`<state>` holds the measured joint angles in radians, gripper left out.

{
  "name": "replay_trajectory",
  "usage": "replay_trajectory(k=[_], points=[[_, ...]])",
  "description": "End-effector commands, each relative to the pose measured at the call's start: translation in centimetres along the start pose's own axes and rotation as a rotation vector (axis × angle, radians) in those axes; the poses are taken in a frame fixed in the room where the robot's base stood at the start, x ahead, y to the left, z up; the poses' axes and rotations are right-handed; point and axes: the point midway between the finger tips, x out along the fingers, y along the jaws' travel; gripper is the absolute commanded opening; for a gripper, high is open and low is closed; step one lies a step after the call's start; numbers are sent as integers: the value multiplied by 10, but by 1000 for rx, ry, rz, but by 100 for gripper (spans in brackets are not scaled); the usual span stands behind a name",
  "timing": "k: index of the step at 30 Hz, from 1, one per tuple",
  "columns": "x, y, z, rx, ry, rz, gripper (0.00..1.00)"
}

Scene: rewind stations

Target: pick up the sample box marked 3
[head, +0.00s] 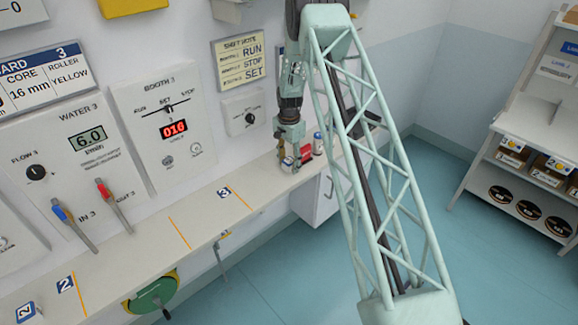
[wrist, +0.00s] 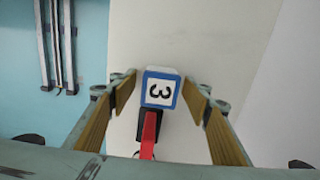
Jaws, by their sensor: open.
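The sample box marked 3 (wrist: 160,90) is a small white block with a blue border and a black 3 on its top face. It stands on the pale counter, and in the wrist view it lies between the two fingertips. My gripper (wrist: 161,88) is open, with one finger on each side of the box. I cannot tell whether a fingertip touches it. In the head view my gripper (head: 290,152) points down at the far end of the counter, and the box is partly hidden by the fingers there.
A red and black object (wrist: 149,130) stands right beside the box. A small blue-and-red capped container (head: 317,143) stands to the right in the head view. The wall panel is close behind. The counter (head: 205,205) to the left is mostly clear.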

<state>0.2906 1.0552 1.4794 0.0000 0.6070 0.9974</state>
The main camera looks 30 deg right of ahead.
Motion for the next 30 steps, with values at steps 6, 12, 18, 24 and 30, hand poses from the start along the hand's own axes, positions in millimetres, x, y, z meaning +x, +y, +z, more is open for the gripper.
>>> replay_trajectory(k=[6, 12, 18, 24, 30], points=[[0, 0, 0, 0, 0, 0, 44], [0, 0, 0, 0, 0, 0, 26], [0, 0, 0, 0, 0, 0, 17], [0, 0, 0, 0, 0, 0, 17], [-5, 0, 0, 0, 0, -1, 17]])
